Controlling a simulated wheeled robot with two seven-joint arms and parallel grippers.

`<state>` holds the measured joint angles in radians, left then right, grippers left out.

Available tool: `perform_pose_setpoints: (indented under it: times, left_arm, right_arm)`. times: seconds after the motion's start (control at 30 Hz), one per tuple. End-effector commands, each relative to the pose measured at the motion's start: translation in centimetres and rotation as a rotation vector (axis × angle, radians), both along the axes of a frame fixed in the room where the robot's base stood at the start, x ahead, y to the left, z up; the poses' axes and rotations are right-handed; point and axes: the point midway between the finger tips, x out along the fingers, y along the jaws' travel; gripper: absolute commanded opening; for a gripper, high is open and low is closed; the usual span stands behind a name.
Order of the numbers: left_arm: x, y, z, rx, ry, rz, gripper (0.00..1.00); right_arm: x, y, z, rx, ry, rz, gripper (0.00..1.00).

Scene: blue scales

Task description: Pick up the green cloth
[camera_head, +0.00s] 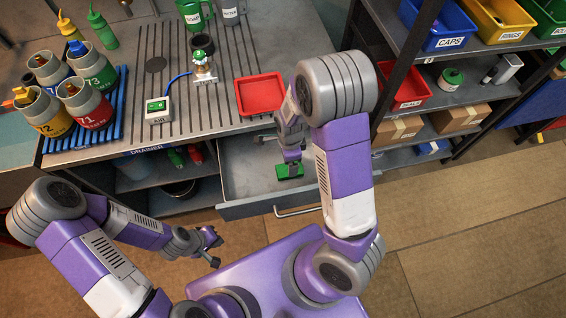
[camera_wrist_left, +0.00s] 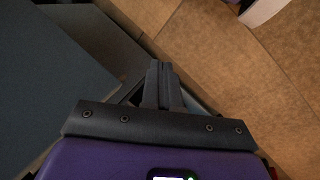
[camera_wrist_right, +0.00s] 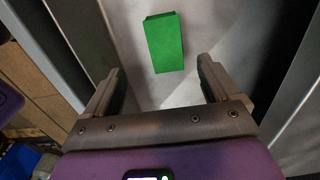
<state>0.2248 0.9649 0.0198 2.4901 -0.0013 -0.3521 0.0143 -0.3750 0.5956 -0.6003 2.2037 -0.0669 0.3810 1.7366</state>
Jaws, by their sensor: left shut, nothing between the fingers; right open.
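The green cloth (camera_head: 290,171) lies flat in the open drawer (camera_head: 238,178) under the worktop, partly covered by my right gripper in the head view. In the right wrist view the cloth (camera_wrist_right: 164,42) is a green rectangle on the pale drawer floor, ahead of the fingers and between their lines. My right gripper (camera_wrist_right: 158,82) is open and empty, pointing down into the drawer above the cloth. My left gripper (camera_head: 214,250) is shut and empty, in front of the workbench and left of the drawer. Its closed fingers show in the left wrist view (camera_wrist_left: 160,80).
The drawer's walls stand close around my right gripper, and its handle (camera_head: 298,211) faces me. A red tray (camera_head: 260,94), a scale (camera_head: 158,110), a burner-like device (camera_head: 204,67) and labelled bottles (camera_head: 90,103) stand on the worktop. A shelf rack (camera_head: 440,98) stands right.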

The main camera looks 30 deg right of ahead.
Motion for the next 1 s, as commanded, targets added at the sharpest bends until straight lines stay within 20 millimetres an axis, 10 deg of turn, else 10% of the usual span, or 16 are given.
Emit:
perform_pose_setpoints:
  times: [1.0]
  left_arm:
    - [0.0,0.0,-6.0,0.0,0.0,0.0,0.0]
  right_arm:
    - [-0.2,-0.8,-10.4,0.0,0.0,0.001,0.89]
